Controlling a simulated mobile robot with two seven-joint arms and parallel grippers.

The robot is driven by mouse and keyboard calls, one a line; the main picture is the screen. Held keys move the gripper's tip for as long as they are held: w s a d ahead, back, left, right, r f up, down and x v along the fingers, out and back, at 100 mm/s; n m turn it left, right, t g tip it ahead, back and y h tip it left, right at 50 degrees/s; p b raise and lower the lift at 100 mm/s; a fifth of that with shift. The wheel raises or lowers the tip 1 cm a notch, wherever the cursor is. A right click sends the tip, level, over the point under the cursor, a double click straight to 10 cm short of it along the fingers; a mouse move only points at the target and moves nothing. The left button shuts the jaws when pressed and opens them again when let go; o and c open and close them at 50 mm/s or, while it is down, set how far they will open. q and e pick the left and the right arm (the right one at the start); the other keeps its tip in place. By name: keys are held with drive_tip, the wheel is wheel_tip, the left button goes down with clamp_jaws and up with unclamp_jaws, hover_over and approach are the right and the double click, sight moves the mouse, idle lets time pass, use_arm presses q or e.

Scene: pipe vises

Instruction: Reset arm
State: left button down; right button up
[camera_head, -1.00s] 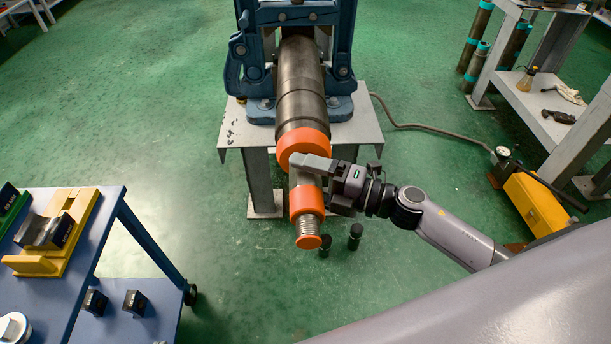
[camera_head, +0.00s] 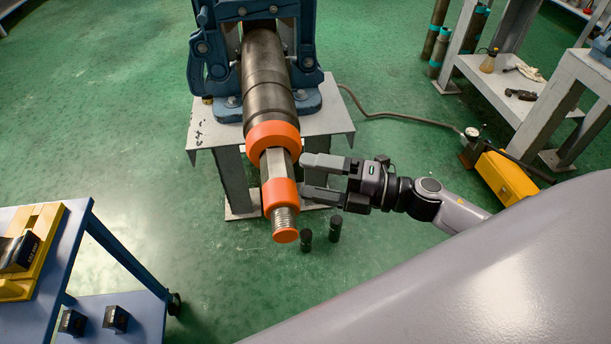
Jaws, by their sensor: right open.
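My right gripper (camera_head: 312,177) is in the middle of the head view, its arm coming in from the right. It is open and empty, with its two fingers pointing left. The fingertips are just right of the pipe tool's narrow metal neck and orange collar (camera_head: 280,196). A small gap seems to show between the fingers and the tool. The dark pipe (camera_head: 266,85) is held in the blue pipe vise (camera_head: 215,62), with a larger orange ring (camera_head: 273,138) at its near end. The threaded tip ends in an orange cap (camera_head: 286,235). My left gripper is not in view.
A grey metal table (camera_head: 335,117) carries the vise. A blue cart (camera_head: 75,240) with a yellow holder (camera_head: 42,225) stands at left. A yellow pump (camera_head: 505,178) with a hose is at right, before a grey shelf (camera_head: 500,85). Two dark cylinders (camera_head: 335,228) stand on the floor.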

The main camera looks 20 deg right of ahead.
idle(0.5)
drive_tip(key=s+f+m+h+p, duration=0.1)
drive_tip(key=s+f+m+h, duration=0.5)
drive_tip(key=m, duration=0.7)
drive_tip(key=s+f+m+g+h+p, duration=0.1)
drive_tip(key=s+f+m+h, duration=0.4)
drive_tip(key=f+m, duration=0.5)
drive_tip(key=s+m, duration=0.2)
drive_tip(key=shift+d+f+m+h+p, duration=0.3)
drive_tip(key=shift+d+m+h+p, duration=0.05)
drive_tip(key=shift+m+h, duration=0.05)
drive_tip(key=shift+w, duration=0.1)
